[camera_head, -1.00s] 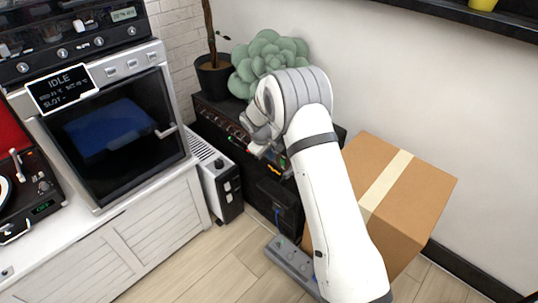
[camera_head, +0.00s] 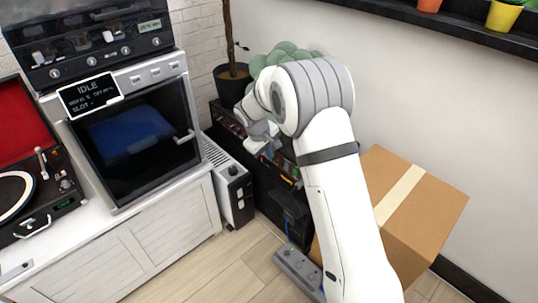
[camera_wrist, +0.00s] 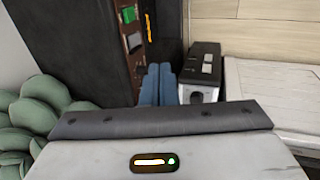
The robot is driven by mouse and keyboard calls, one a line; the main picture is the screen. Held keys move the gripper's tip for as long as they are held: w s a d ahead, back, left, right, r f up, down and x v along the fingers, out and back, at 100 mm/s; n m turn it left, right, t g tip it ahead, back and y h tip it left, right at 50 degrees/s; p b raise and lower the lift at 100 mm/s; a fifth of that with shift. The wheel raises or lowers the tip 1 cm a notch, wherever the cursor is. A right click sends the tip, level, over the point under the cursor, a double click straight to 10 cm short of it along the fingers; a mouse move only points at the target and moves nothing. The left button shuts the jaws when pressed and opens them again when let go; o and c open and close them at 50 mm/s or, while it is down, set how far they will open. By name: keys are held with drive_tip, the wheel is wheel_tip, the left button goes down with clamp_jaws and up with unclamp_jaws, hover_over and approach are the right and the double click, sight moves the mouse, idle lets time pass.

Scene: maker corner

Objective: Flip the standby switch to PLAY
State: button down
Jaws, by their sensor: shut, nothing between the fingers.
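A black amplifier-like cabinet (camera_head: 262,188) stands against the wall, with a row of knobs (camera_head: 228,119) along its upper front edge. My gripper (camera_head: 268,150) is in front of this edge, and my arm hides part of the cabinet. In the wrist view the blue-grey fingers of my gripper (camera_wrist: 158,84) are together, with nothing between them. Beside them is a brownish panel (camera_wrist: 131,42) with a green piece, a white piece and an orange strip. I cannot tell which part is the standby switch or its position. Contact with the panel is not clear.
A white heater-like unit (camera_head: 230,180) stands left of the cabinet. A cardboard box (camera_head: 425,215) is to the right and a grey pedal (camera_head: 297,268) lies on the floor. A green plant (camera_head: 262,66) and a potted trunk (camera_head: 232,82) are behind. The oven (camera_head: 135,140) is left.

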sight(286, 166)
drive_tip(key=shift+f, duration=0.15)
drive_tip(key=w+d+r+b+x, duration=0.1)
drive_tip(key=w+b+x, duration=0.1)
drive_tip(key=b+x, duration=0.5)
drive_tip(key=shift+d+x, duration=0.35)
drive_tip(key=shift+x, duration=2.6)
drive_tip(key=shift+s+r, duration=0.1)
